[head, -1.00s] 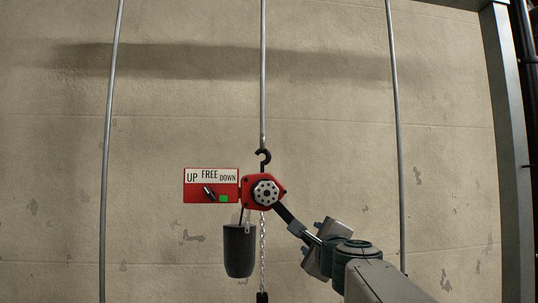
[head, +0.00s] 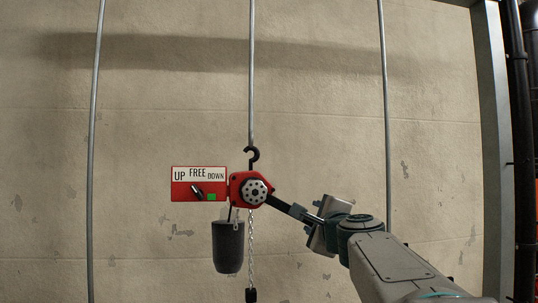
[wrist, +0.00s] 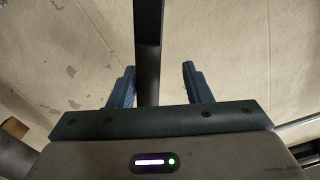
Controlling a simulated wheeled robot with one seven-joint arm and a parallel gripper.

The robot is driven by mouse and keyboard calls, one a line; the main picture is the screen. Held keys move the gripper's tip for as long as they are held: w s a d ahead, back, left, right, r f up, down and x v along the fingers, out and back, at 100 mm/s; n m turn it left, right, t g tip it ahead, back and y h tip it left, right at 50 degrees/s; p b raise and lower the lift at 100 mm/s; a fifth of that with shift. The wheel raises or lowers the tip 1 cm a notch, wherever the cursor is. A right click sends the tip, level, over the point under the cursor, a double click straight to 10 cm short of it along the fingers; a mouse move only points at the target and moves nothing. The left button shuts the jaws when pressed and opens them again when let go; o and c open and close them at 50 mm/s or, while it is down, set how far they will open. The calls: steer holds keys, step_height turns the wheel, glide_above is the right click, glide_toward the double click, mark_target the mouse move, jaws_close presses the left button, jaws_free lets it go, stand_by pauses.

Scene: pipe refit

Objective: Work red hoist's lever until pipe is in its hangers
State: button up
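The red hoist (head: 240,187) hangs by a black hook from the middle rod. Its dark lever (head: 281,203) slopes down to the right from the round hub. The selector plate (head: 199,175) reads UP, FREE, DOWN; its knob (head: 197,190) tilts up-left, toward UP, beside a green square. My gripper (head: 302,215) is at the lever's outer end. In the wrist view the lever (wrist: 148,50) passes between my two blue fingers (wrist: 158,75), close to the left one, with a gap to the right one.
A dark chain bag (head: 228,248) and a chain (head: 251,250) with a black end piece hang below the hoist. Upright rods stand left (head: 96,150) and right (head: 384,120). A grey post (head: 491,150) and dark pipe are at far right, with a plain wall behind.

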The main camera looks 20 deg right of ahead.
steer(key=shift+r, duration=0.1)
steer(key=shift+s+d+r+n+p, duration=0.1)
steer(key=shift+d+r+n+p, duration=0.15)
steer(key=shift+r+p, duration=0.3)
steer(key=shift+w+d+r+n+p, duration=0.1)
steer(key=shift+d+r+n+p, duration=0.15)
steer(key=shift+r, duration=0.45)
steer(key=shift+s+d+r+n+p, duration=0.1)
steer(key=shift+r+n+p, duration=0.1)
steer(key=shift+r+p, duration=0.35)
steer(key=shift+n, duration=0.7)
step_height(320, 180, up, 4)
steer(key=p, duration=0.2)
steer(key=shift+p, duration=0.3)
steer(key=shift+n, duration=0.8)
steer(key=r+p, duration=0.1)
steer(key=r, duration=0.1)
steer(key=r+p, duration=0.2)
steer(key=shift+a, duration=0.4)
